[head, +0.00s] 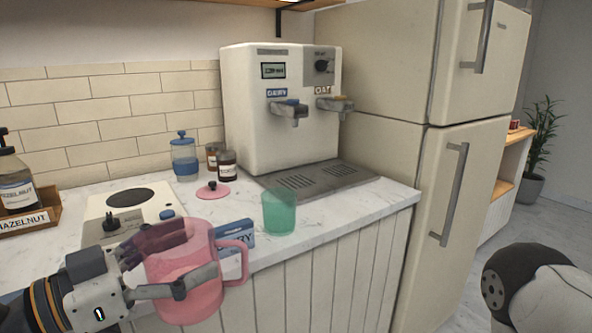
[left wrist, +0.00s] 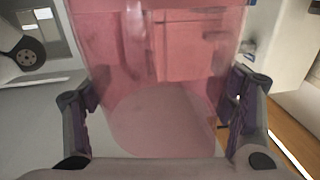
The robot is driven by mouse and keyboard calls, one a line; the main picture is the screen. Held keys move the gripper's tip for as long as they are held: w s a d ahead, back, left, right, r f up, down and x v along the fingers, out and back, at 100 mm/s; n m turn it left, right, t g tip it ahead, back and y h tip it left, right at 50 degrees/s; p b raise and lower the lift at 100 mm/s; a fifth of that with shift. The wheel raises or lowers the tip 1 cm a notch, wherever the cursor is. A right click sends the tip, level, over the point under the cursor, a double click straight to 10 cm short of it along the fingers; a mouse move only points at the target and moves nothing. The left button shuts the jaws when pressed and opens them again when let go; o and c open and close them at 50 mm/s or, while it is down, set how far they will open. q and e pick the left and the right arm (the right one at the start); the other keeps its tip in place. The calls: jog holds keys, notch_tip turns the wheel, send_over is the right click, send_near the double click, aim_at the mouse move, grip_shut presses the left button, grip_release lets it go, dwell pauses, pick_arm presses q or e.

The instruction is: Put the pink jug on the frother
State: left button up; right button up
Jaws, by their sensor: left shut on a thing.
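The pink jug (head: 192,285) is see-through and looks upright, with its handle to the right. My left gripper (head: 188,260) is shut on its body, holding it in front of the counter edge. In the left wrist view, the jug (left wrist: 165,75) fills the space between the two purple-padded fingers of my gripper (left wrist: 165,105). The frother (head: 150,202) is a cream unit on the counter with a dark round plate (head: 130,198), a black knob and a blue button. The jug is apart from it, nearer to me and to the right. My right gripper is out of view.
A pink lid (head: 213,190), a blue-lidded jar (head: 185,158) and small dark jars (head: 227,165) stand behind. A green cup (head: 279,212) and a blue-white label sign (head: 238,235) are near the counter's front edge. The two-spout dispenser (head: 285,110) stands at the back.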

pick_arm(q)
jog(key=s+a+f, duration=0.1)
jog(key=s+f, duration=0.2)
jog(key=f, duration=0.4)
jog(key=s+a+f+m+g+b, duration=0.1)
jog(key=s+a+f, duration=0.1)
jog(key=f, duration=0.5)
jog(key=shift+s+f+h, duration=0.2)
jog(key=shift+s+h, duration=0.2)
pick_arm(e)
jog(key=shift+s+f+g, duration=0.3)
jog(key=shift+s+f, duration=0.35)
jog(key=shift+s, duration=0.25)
